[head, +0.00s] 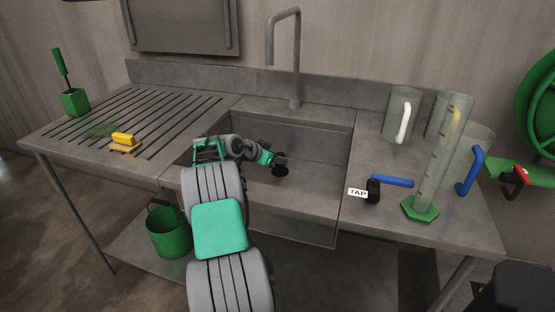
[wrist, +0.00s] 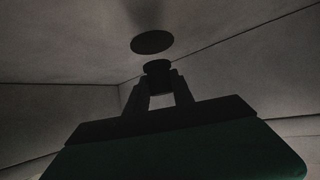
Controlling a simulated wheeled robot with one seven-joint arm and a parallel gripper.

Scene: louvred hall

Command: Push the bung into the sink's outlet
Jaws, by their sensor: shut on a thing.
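The sink (head: 315,175) is a grey rectangular basin let into the metal worktop. My gripper (head: 273,160) is down inside the basin. In the wrist view my gripper (wrist: 159,92) is shut on a small black bung (wrist: 157,67), which sticks out past the fingertips. The outlet (wrist: 152,42) shows as a dark round hole just beyond the bung, with a narrow light gap between them in the picture. The bung (head: 281,158) is a dark shape at the fingertips in the head view, with the outlet (head: 280,171) close below it. I cannot tell whether they touch.
A swan-neck tap (head: 296,60) rises behind the basin. A blue lever (head: 392,181) with a TAP label, a measuring cylinder (head: 440,150) and jugs (head: 402,112) stand on the right. A yellow sponge (head: 123,138) and a green brush holder (head: 75,102) are on the left drainer.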

